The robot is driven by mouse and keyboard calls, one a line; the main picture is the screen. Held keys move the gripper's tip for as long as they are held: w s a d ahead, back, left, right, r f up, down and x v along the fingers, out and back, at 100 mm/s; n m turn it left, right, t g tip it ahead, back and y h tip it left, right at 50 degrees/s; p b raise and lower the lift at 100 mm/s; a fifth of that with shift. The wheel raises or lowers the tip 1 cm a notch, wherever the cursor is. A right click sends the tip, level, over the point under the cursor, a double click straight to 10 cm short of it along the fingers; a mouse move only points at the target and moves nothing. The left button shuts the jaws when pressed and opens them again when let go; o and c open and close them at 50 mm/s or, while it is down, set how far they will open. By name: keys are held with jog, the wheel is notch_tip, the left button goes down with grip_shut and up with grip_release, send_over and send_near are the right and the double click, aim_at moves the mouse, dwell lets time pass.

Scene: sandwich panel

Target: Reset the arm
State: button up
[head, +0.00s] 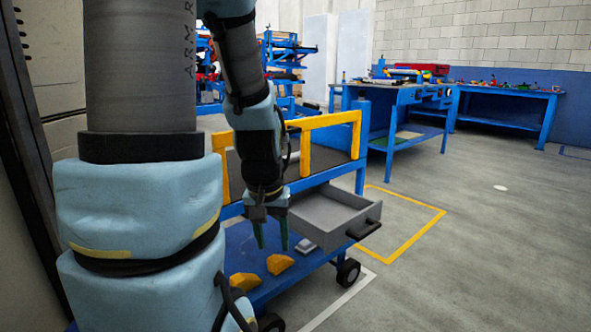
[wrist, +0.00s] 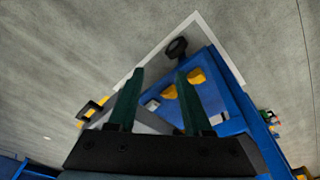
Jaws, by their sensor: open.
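My gripper (head: 271,236) hangs from my arm with its fingers pointing down, beside the open grey drawer (head: 328,216) of a blue cart (head: 305,268). Its two green fingers stand apart with nothing between them that I can see held. In the wrist view my gripper (wrist: 158,92) also shows open, with the cart's blue lower shelf (wrist: 225,95) beyond the fingers. Two yellow-orange pieces lie on the lower shelf, one at right (head: 280,263) and one at left (head: 245,281). The gripper is above them, apart from them.
A small grey piece (head: 306,245) lies on the lower shelf by the drawer. The cart has yellow rails (head: 325,121) on top and black wheels (head: 348,272). Blue workbenches (head: 395,97) stand at the back. The floor at right is clear.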

notch_tip(320, 180, up, 28)
jog(key=s+a+p, duration=0.2)
jog(key=p, duration=2.5)
jog(key=shift+g+p, duration=0.3)
jog(key=shift+p, duration=0.05)
